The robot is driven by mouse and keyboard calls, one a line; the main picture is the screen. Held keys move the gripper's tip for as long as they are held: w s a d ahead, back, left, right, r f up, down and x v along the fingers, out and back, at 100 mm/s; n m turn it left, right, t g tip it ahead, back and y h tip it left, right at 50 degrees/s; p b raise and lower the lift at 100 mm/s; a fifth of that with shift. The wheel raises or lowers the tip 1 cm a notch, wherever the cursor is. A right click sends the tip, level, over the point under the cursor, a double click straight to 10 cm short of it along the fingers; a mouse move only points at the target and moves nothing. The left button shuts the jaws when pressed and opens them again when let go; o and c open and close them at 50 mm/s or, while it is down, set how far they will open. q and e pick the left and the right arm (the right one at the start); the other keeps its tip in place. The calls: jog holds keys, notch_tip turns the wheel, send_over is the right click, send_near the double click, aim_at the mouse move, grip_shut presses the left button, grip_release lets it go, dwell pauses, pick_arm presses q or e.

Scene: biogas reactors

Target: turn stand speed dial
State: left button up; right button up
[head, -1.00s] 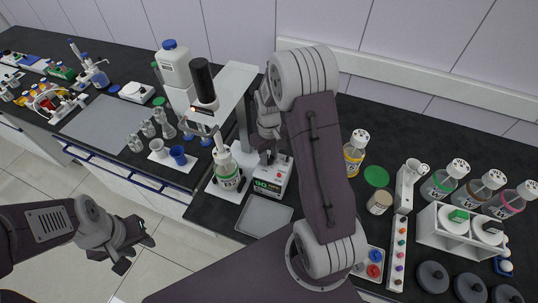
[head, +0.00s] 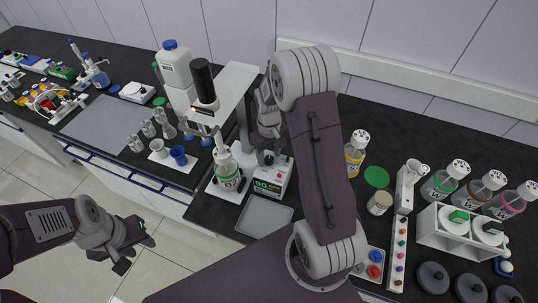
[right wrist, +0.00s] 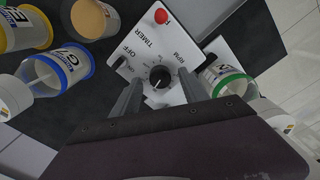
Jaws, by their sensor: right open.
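The black speed dial (right wrist: 160,76) sits on the white panel of the stand's control box (right wrist: 146,52), beside the RPM marking, in the right wrist view. In the head view the dial (head: 268,158) is small and partly covered by my right gripper. My right gripper (right wrist: 160,84) is open, with one finger on each side of the dial; I cannot tell whether the fingers touch it. The box's front (head: 270,187) shows a green reading like 90. My left gripper (head: 137,254) appears open and empty, over the floor in front of the bench.
A green-ringed bottle (head: 228,178) stands on the stand's base left of the box. A yellow-ringed bottle (head: 355,152) is right of my right arm. A red button (right wrist: 161,16) and an OFF switch are on the panel. A grey tray (head: 264,222) lies in front.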

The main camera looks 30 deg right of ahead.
aim_at(269, 158)
notch_tip(269, 158, up, 9)
jog(key=shift+f+b, duration=0.15)
jog(key=shift+b, duration=0.25)
